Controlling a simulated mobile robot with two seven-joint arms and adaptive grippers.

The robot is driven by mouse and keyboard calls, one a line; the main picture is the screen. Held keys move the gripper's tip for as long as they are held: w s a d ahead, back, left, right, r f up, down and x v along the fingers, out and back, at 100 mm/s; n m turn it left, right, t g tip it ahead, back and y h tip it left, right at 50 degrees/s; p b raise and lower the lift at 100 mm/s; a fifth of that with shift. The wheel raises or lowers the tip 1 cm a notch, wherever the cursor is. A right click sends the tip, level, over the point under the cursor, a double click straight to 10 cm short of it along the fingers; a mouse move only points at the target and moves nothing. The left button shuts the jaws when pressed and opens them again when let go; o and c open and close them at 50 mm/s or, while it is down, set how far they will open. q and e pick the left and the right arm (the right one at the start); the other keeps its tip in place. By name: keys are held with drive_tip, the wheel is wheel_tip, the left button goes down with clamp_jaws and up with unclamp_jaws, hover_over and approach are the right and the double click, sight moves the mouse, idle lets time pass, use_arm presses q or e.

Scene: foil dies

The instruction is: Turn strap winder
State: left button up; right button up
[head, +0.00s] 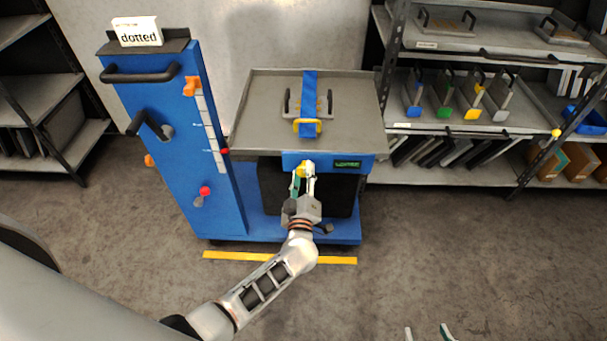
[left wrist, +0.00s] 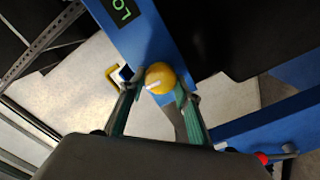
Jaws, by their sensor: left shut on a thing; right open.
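The strap winder shows as a round yellow knob (head: 301,170) with a white mark, on the blue front edge of the cart. It is also in the left wrist view (left wrist: 160,76). My left gripper (head: 304,175) is shut on the knob, its green-padded fingers on either side of it in the left wrist view (left wrist: 158,92). A blue strap (head: 309,92) runs over a grey die with handles on the tray (head: 260,118), with a yellow buckle (head: 307,127) near the front. My right gripper (head: 428,333) is open and empty at the bottom edge; only its fingertips show.
A small green-lettered label (head: 347,164) sits right of the knob, too small to read fully. The blue cart column (head: 175,150) with black handles stands left. Shelves (head: 450,125) with coloured-handled dies stand right. The floor in front is clear, with yellow tape (head: 235,256).

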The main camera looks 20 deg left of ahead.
use_arm(q)
drive_tip(key=shift+n, duration=0.3)
drive_tip(key=o, duration=1.1)
drive_tip(key=shift+s+d, duration=0.15)
drive_tip(key=shift+s, duration=0.35)
drive_tip(key=v, duration=1.1)
drive_tip(key=shift+r, duration=0.1)
